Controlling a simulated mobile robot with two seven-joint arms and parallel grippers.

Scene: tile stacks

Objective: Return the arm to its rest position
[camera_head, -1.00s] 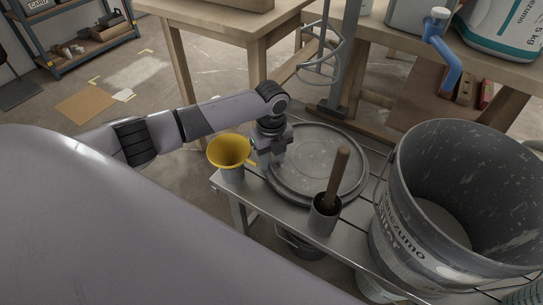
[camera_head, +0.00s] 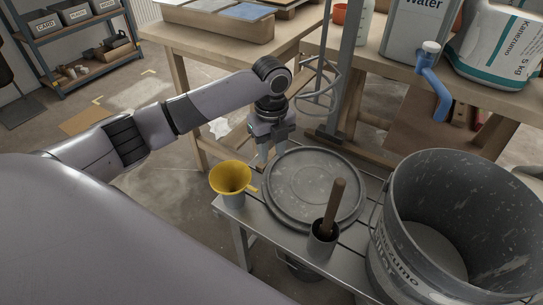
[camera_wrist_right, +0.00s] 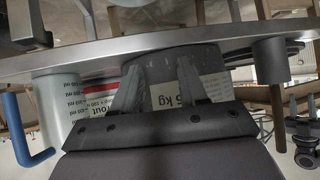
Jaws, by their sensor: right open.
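My left gripper (camera_head: 272,150) comes in from the left in the head view. It points down, with its two fingers apart and nothing seen between them. It is above the far left edge of the round grey lid (camera_head: 315,188), behind and to the right of the yellow funnel (camera_head: 231,178), apart from the funnel. The funnel sits in a small holder at the bench's left corner. My right gripper (camera_wrist_right: 160,88) shows only in the right wrist view. Its fingers are apart, with a white label reading "5 kg" (camera_wrist_right: 190,91) seen beyond them.
A metal bench (camera_head: 268,232) carries the lid, a grey cup (camera_head: 322,240) with a wooden handle (camera_head: 334,205), and a large grey bucket (camera_head: 400,230). Open floor lies left.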

